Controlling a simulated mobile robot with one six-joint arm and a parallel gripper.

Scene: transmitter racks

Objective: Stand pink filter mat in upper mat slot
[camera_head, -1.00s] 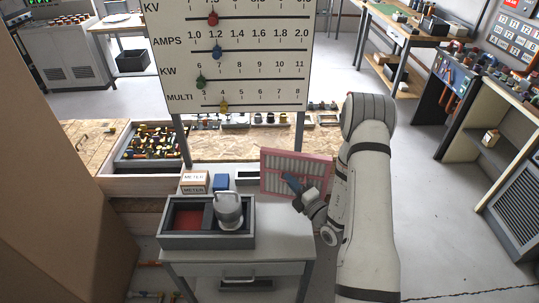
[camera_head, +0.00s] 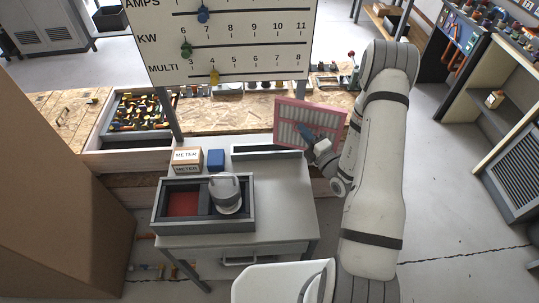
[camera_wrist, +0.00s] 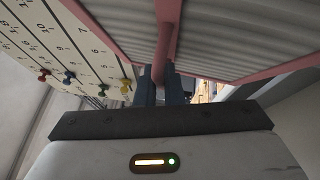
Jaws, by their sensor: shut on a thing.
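The pink filter mat (camera_head: 296,116) is a flat panel with a pink frame and pale pleats. It is held up on edge, tilted, above the back right of the small grey table. My gripper (camera_head: 306,133) is shut on it from the right; in the wrist view its fingers (camera_wrist: 164,82) close on a pink bar of the mat (camera_wrist: 225,40), which fills the top. A long, narrow, dark-edged holder (camera_head: 267,153) lies along the table's back edge, below and left of the mat, apart from it. I cannot tell whether this is the upper mat slot.
A grey tray (camera_head: 160,222) with a red compartment holds a metal pot (camera_head: 227,192). A METER box (camera_head: 187,160) and a blue block (camera_head: 216,159) stand behind it. The scale board (camera_head: 235,45) rises behind the table. The table's right part is bare.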

